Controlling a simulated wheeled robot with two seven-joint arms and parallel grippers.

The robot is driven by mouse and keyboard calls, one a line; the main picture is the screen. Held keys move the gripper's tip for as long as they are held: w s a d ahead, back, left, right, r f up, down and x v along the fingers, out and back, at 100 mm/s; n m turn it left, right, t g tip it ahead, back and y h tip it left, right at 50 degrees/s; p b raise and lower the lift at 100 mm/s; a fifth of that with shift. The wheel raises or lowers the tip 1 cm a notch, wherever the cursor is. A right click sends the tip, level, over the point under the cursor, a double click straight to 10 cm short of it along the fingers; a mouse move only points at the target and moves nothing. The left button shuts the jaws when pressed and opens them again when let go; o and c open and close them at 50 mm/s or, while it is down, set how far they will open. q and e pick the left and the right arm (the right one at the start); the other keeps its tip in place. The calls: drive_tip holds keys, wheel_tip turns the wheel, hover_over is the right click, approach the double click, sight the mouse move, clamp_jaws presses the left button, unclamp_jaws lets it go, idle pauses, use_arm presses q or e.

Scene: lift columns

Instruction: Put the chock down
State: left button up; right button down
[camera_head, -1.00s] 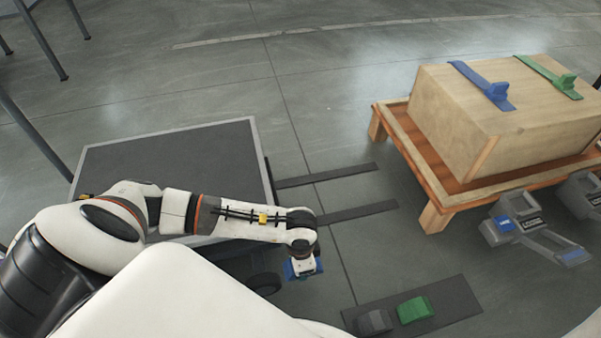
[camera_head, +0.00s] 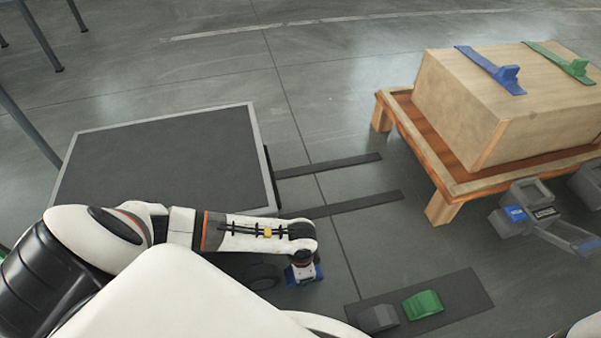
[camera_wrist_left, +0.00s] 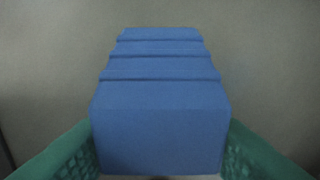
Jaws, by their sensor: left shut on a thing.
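The blue chock shows large in the left wrist view (camera_wrist_left: 160,125), with its stepped ridges facing away from the camera. My left gripper (camera_head: 304,276) is shut on it, with one green finger on each side. In the head view only small blue parts of the chock (camera_head: 318,271) show under the gripper, close to the cart wheel. Whether the chock touches the floor cannot be told. My right gripper is not in view.
A cart with a dark top (camera_head: 165,160) stands left, its wheel (camera_head: 262,277) beside my gripper. A dark mat (camera_head: 462,297) holds a grey chock (camera_head: 378,318) and a green chock (camera_head: 423,305). A wooden crate (camera_head: 470,115) sits on a low wooden stand (camera_head: 440,210). Two dark strips (camera_head: 345,205) lie on the floor.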

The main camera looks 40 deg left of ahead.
use_arm(q)
drive_tip(key=shift+f, duration=0.2)
drive_tip(key=o, duration=1.2)
drive_tip(key=shift+r, duration=0.1)
